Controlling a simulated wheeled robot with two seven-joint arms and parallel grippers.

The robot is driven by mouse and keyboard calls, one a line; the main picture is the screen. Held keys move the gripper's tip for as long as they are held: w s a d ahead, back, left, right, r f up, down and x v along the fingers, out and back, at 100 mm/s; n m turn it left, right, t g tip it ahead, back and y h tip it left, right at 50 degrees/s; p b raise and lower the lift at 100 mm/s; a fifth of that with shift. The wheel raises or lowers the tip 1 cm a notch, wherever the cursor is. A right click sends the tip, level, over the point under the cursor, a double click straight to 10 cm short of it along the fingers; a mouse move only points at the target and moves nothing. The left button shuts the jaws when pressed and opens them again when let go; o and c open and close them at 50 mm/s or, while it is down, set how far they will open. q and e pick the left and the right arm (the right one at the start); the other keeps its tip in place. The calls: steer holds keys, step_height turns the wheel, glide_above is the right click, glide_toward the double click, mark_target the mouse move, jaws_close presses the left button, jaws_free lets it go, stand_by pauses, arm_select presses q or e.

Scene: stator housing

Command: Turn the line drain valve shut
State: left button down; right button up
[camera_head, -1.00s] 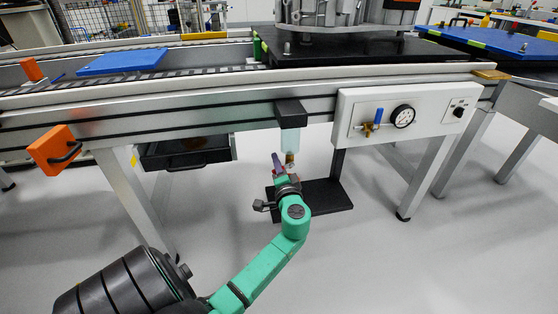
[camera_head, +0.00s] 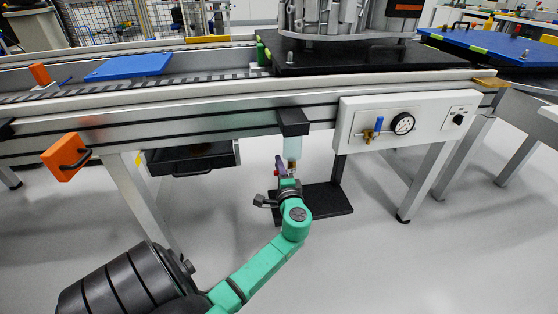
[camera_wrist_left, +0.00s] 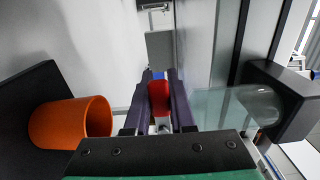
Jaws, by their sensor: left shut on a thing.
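A clear bowl (camera_head: 293,147) hangs from a black block (camera_head: 293,122) under the conveyor's front rail, with a small brass fitting at its bottom. My left gripper (camera_head: 281,165) is just below and left of this bowl, its dark purple fingers close to the fitting. In the left wrist view the fingers (camera_wrist_left: 159,98) are shut on a red handle (camera_wrist_left: 159,97), which I take to be the drain valve's. The bowl also shows there (camera_wrist_left: 235,107), right of the fingers. The valve body is mostly hidden behind my gripper. My right gripper is not in view.
A white panel (camera_head: 440,105) to the right carries a blue-handled brass valve (camera_head: 373,131), a gauge (camera_head: 402,123) and a black knob. A black plate (camera_head: 330,199) lies below the bowl. A black drawer (camera_head: 190,158) hangs to the left. An orange cup (camera_wrist_left: 70,122) shows in the wrist view.

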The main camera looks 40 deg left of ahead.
arm_select(q)
steer(key=c, duration=0.8)
jaws_free()
steer(key=shift+o, duration=0.2)
steer(key=p+v, duration=0.1)
steer(key=v, duration=1.3)
steer(key=shift+d, duration=0.3)
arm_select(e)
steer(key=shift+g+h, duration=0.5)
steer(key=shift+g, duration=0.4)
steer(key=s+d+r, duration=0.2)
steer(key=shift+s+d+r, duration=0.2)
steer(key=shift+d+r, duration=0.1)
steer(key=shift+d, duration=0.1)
arm_select(q)
steer(key=shift+s, duration=0.15)
